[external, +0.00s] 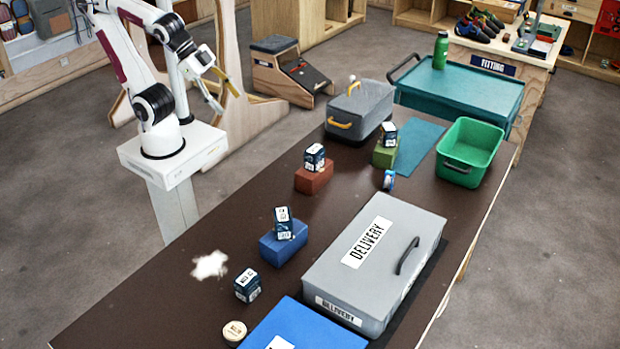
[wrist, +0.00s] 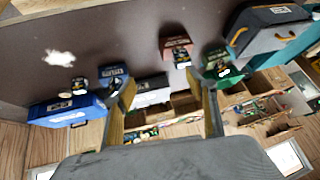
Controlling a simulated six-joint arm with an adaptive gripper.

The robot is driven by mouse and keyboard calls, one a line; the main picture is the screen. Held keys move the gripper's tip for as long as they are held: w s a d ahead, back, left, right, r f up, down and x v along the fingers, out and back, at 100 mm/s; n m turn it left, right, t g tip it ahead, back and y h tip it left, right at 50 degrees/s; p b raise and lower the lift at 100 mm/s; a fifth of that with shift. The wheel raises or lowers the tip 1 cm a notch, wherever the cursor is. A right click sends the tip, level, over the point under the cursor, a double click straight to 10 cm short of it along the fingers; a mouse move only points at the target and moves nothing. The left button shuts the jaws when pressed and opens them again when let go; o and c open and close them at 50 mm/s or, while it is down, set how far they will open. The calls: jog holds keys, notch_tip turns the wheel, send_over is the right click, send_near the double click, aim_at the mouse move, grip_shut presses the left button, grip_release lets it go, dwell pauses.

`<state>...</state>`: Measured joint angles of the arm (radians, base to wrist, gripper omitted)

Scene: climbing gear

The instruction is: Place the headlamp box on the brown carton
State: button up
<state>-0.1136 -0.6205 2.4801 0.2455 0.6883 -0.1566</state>
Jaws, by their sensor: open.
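My gripper (external: 221,92) is open and empty, raised beside the table at the left, far from the boxes. Its two fingers also show in the wrist view (wrist: 166,90). A reddish-brown carton (external: 312,180) stands mid-table with a small dark box (external: 315,156) on top. It is also in the wrist view (wrist: 175,43). Similar dark boxes with white labels sit on the blue carton (external: 283,249), on the green carton (external: 384,157) and on the bare table (external: 247,286). The labels are too small to tell which is the headlamp box.
A large grey DELIVERY case (external: 400,225) and a blue container (external: 300,332) fill the near right. A grey toolbox (external: 362,108), a green bin (external: 473,140) and a teal mat stand farther back. A white patch (external: 209,264) and a cream disc (external: 234,331) lie at the left.

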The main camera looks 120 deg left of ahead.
jog(key=s+d+f+m+g+h, duration=0.1)
jog(key=s+d+h, duration=0.1)
jog(key=s+d, duration=0.3)
jog(key=shift+s+d+h, duration=0.3)
jog(key=shift+s+d, duration=0.05)
jog(key=shift+d, duration=0.85)
